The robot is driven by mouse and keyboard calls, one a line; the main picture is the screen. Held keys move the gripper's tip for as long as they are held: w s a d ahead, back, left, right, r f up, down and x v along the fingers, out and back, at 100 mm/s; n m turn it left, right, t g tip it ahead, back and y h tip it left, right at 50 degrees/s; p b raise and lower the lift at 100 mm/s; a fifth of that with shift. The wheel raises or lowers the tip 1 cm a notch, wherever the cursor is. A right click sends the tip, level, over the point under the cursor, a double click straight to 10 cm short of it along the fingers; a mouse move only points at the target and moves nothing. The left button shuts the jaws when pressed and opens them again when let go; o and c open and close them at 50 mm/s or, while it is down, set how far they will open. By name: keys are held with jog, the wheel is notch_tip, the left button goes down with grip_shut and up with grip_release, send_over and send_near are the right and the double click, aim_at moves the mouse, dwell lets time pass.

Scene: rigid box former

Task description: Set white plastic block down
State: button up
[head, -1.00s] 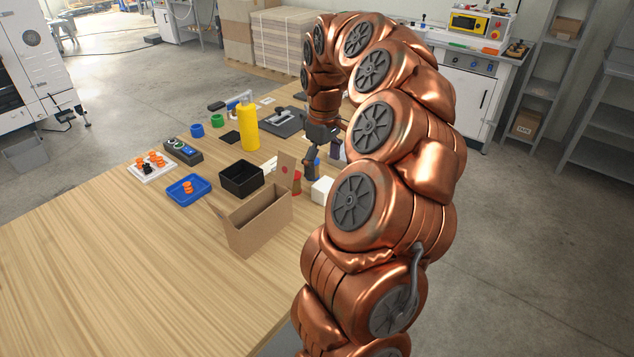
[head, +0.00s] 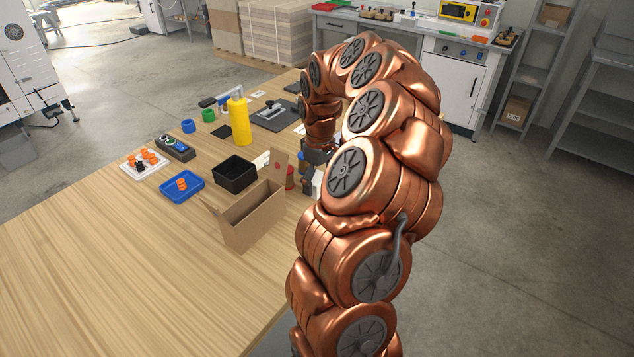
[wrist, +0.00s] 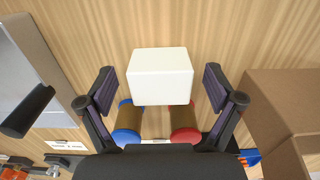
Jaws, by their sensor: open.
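The white plastic block (wrist: 160,76) shows in the wrist view, on the wooden table top (wrist: 130,28). It lies ahead of my gripper (wrist: 159,88), between the lines of its two spread fingers, with a gap on each side. My gripper is open, and neither finger touches the block in this view. In the head view my gripper (head: 306,180) is low over the table behind the cardboard box, partly covered by my arm.
A blue-ended roll (wrist: 127,122) and a red-ended roll (wrist: 185,122) lie close by the block. An open cardboard box (head: 250,222), black bin (head: 234,180), blue tray (head: 190,193) and yellow bottle (head: 239,124) stand left of my gripper. The front left table is clear.

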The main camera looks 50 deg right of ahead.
aim_at(319, 178)
jog(key=c, duration=1.5)
jog(key=shift+o, duration=0.2)
jog(key=shift+r, duration=0.1)
jog(key=shift+r+b, duration=0.6)
jog(key=shift+r, duration=1)
jog(key=s+a+b, duration=0.1)
jog(key=s+a, duration=0.2)
jog(key=a, duration=0.1)
jog(key=s+a+r+b, duration=0.1)
jog(key=s+a, duration=0.2)
jog(key=a, duration=0.1)
jog(key=s+a+b, duration=0.1)
jog(key=s+a, duration=0.2)
jog(key=a, duration=0.1)
jog(key=shift+s+r+b, duration=0.2)
jog(key=shift+r+b, duration=0.1)
jog(key=shift+b, duration=0.05)
jog(key=shift+s+a, duration=0.1)
jog(key=shift+a, duration=0.1)
jog(key=shift+a+r, duration=0.1)
jog(key=shift+a, duration=0.1)
